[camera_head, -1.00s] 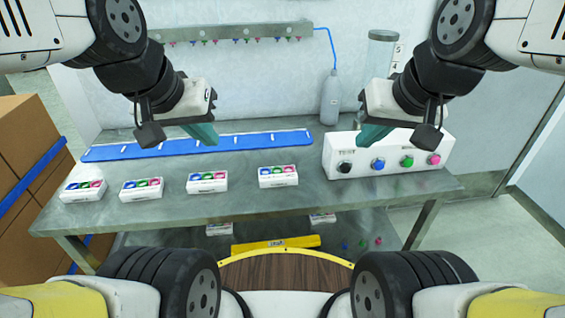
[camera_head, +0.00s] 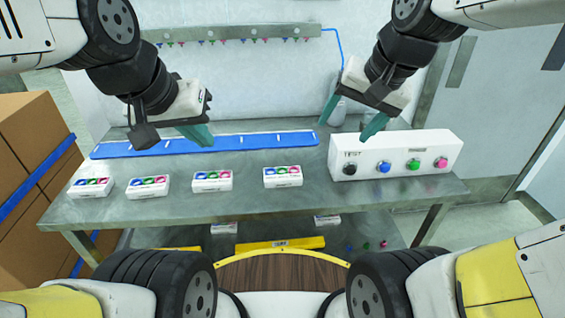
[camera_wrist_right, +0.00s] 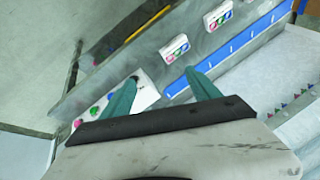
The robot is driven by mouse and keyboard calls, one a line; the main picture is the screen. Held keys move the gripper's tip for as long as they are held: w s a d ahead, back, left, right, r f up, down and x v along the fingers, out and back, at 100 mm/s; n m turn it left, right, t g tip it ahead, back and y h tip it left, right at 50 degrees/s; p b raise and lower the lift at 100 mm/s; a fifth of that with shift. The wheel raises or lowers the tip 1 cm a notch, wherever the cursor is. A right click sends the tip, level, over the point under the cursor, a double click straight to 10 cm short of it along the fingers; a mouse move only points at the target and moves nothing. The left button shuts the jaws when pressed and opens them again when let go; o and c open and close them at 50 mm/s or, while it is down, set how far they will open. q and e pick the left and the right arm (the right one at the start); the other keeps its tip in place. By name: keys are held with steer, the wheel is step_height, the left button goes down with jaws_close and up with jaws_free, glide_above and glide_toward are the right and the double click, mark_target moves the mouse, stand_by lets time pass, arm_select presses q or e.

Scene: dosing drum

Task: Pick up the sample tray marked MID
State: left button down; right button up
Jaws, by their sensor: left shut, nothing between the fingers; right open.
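Several small white sample trays stand in a row on the metal table, each with blue, green and pink round items on top. They are a far-left tray (camera_head: 91,188), a second (camera_head: 148,187), a third (camera_head: 212,181) and a rightmost one (camera_head: 282,177). Their labels are too small to read, so I cannot tell which is marked MID. Two trays also show in the right wrist view (camera_wrist_right: 175,47). My right gripper (camera_head: 352,120) is open and empty, above the table's back, right of the rightmost tray. My left gripper (camera_head: 203,136) is shut and empty above the blue strip.
A blue strip (camera_head: 240,144) lies along the table behind the trays. A white button box (camera_head: 395,154) marked TEST stands at the right. A grey bottle (camera_head: 333,112) is partly hidden behind my right gripper. Cardboard boxes (camera_head: 30,130) are at left.

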steer(key=shift+o, duration=0.9)
steer(key=w+a+f+m+g, duration=0.2)
steer(key=w+a+f+m, duration=0.3)
steer(key=w, duration=0.5)
steer(key=shift+w+a+f+m+g+h, duration=0.2)
steer(key=shift+w+f+m+g+h, duration=0.15)
steer(key=shift+f+m, duration=0.5)
steer(key=m+g+h, duration=0.2)
steer(key=m, duration=0.5)
glide_above(283, 173)
step_height(283, 173, down, 12)
steer(key=shift+d+r, duration=0.1)
steer(key=shift+w+f, duration=0.1)
steer(key=shift+f, duration=0.3)
steer(key=f, duration=0.7)
steer(key=shift+a+f, duration=0.2)
steer(key=c, duration=1.5)
steer(key=shift+r, duration=0.1)
